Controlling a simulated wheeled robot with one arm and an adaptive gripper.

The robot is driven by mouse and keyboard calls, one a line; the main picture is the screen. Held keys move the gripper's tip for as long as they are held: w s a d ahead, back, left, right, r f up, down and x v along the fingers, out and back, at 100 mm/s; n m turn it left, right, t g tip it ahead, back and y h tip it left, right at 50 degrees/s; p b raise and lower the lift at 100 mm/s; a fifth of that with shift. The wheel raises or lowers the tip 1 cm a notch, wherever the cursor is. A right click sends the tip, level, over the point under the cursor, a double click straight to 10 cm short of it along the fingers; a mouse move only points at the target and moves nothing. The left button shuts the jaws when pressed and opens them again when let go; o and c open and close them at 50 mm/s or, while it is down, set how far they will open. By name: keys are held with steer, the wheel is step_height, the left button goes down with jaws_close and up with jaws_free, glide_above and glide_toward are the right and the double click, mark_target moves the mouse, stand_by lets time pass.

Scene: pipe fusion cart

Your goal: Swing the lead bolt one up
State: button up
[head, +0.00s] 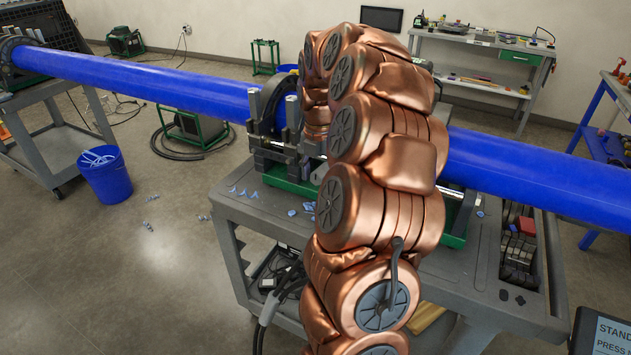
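The blue pipe (160,84) runs across the picture and through the fusion machine on the cart. Dark ring clamps (272,98) of the machine sit around the pipe. Two light grey upright bolts or posts, a left one (254,104) and a right one (292,112), stand at the clamp's near side. I cannot tell which is the lead bolt. My copper-coloured arm rises in front of the machine and bends down behind itself, hiding the clamps to the right. My gripper is hidden behind the arm, so its state does not show.
The grey cart (233,206) carries the machine's green base (290,182) and blue shavings. A black holder with blocks (519,245) is at its right. A blue bucket (104,175) stands on the floor at left. A screen (603,335) is at lower right. Floor at left is mostly clear.

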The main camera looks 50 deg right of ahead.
mark_target(323, 167)
steer(key=c, duration=0.7)
steer(key=shift+o, duration=0.2)
steer(key=shift+w+d+r+p, duration=0.1)
steer(key=shift+d+r+p, duration=0.1)
steer(key=shift+r+p, duration=0.3)
steer(key=shift+d+r+p, duration=0.15)
steer(key=shift+r, duration=0.6)
steer(key=shift+d, duration=0.1)
steer(key=shift+w+d+r+p, duration=0.1)
steer(key=shift+d+r+p, duration=0.25)
steer(key=shift+r, duration=0.25)
steer(key=shift+w+d+r+p, duration=0.1)
steer(key=shift+d+r+p, duration=0.15)
steer(key=shift+r+p, duration=0.25)
steer(key=shift+w+d+r+p, duration=0.1)
steer(key=shift+d+r+p, duration=0.15)
steer(key=shift+r, duration=0.2)
steer(key=shift+w+d+r+p, duration=0.1)
steer(key=shift+d+r+p, duration=0.4)
steer(key=shift+p, duration=0.05)
steer(key=shift+r, duration=0.1)
